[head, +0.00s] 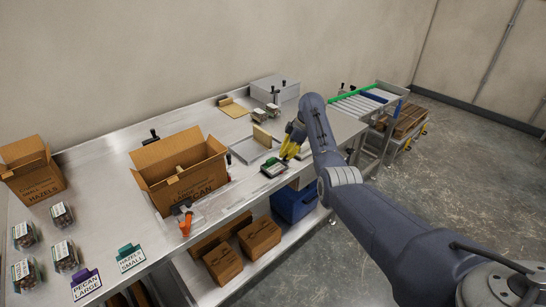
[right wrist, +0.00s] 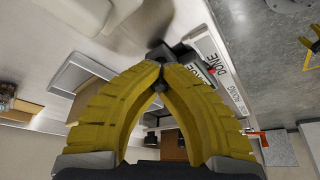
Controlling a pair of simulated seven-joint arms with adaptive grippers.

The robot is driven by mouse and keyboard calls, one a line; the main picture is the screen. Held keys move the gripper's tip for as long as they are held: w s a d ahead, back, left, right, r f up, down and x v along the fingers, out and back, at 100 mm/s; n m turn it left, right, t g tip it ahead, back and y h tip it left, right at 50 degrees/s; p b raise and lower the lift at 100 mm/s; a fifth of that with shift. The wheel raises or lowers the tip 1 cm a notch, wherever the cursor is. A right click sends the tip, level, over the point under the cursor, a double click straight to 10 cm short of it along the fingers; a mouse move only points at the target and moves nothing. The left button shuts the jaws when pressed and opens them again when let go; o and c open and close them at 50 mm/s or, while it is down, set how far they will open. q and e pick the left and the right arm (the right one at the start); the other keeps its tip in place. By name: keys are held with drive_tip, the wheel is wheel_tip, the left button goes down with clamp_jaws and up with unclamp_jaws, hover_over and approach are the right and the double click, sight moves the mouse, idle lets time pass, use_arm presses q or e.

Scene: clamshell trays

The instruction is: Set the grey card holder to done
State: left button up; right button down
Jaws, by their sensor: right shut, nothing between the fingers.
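The grey card holder (head: 273,169) lies near the front edge of the steel bench in the head view, with some green on it. In the right wrist view it is a tilted light strip (right wrist: 208,48). "DONE" is printed at one end, with other partly hidden lettering along it and a small red mark. My right gripper (head: 287,156) has yellow fingers and is beside the holder. Its fingertips (right wrist: 160,66) are together and empty, close to a dark block at the holder's side. I cannot tell whether they touch it. My left gripper is out of view.
A shallow tray (head: 236,154) with a tan piece lies just left of the holder. An open cardboard box (head: 160,195) stands further left. Clear clamshell packs (head: 63,217) and label cards (head: 131,259) are at the left. A roller conveyor (head: 352,106) is behind my right arm.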

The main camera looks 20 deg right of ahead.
drive_tip(key=shift+w+d+r, duration=0.1)
drive_tip(key=shift+w+r, duration=0.05)
drive_tip(key=shift+r, duration=0.15)
drive_tip(key=c, duration=2.1)
unclamp_jaws()
drive_tip(key=o, duration=0.8)
drive_tip(key=shift+f, duration=0.2)
drive_tip(key=shift+c, duration=0.2)
drive_tip(key=v, duration=1.2)
